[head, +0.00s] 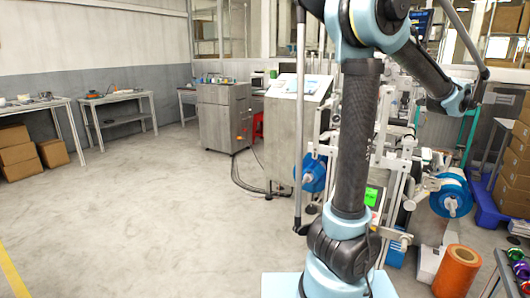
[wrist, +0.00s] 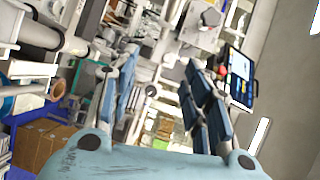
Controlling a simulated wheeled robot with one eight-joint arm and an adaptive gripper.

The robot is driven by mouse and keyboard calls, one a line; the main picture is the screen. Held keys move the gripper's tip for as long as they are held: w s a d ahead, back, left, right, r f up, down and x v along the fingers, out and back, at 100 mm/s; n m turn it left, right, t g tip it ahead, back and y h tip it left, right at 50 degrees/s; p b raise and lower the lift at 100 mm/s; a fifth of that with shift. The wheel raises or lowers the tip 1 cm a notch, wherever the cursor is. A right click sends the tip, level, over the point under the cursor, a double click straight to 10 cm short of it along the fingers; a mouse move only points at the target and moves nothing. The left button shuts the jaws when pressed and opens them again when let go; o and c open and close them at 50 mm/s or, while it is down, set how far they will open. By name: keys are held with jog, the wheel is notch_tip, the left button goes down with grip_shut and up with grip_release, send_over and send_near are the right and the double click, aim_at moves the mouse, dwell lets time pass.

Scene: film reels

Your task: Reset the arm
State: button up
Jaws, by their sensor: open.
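My arm (head: 355,140) rises from its pale blue base in the right half of the head view and bends to the right at the top. My gripper is not clearly visible in the head view. In the wrist view my gripper (wrist: 163,95) shows its two fingers with blue pads spread wide apart. Nothing is between the fingers, only distant machinery behind them. The wrist view is strongly tilted.
A machine with blue reels (head: 450,195) stands close behind my arm. An orange roll (head: 456,268) stands at the lower right. A blue pallet with boxes (head: 480,205) is at the right. Worktables (head: 120,118) line the left wall. The floor at left is clear.

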jog(key=a+f+n+g+y, duration=0.2)
jog(key=a+f+n, duration=0.1)
jog(key=a, duration=0.7)
jog(key=a+f+n+g+y, duration=0.2)
jog(key=a+f, duration=0.2)
jog(key=a, duration=0.7)
jog(key=s+a+f+n+g+y, duration=0.1)
jog(key=s+a+f+n+g, duration=0.1)
jog(key=s+a+f, duration=0.35)
jog(key=s+a+f+n+g+y, duration=0.1)
jog(key=s+a+f+n+g, duration=0.15)
jog(key=a, duration=0.65)
jog(key=s+a+f+n+g+h, duration=0.1)
jog(key=s+a+f+n+g, duration=0.25)
jog(key=s+a+f, duration=0.55)
jog(key=s+f+n+g+h, duration=0.2)
jog(key=s+f+n+h, duration=0.1)
jog(key=s+f, duration=0.8)
jog(key=s+n, duration=0.1)
jog(key=s, duration=0.2)
jog(key=shift+s+d+n+g+h, duration=0.3)
jog(key=shift+d+n+h, duration=0.05)
jog(key=shift+n+h, duration=0.05)
jog(key=shift+c, duration=1.3)
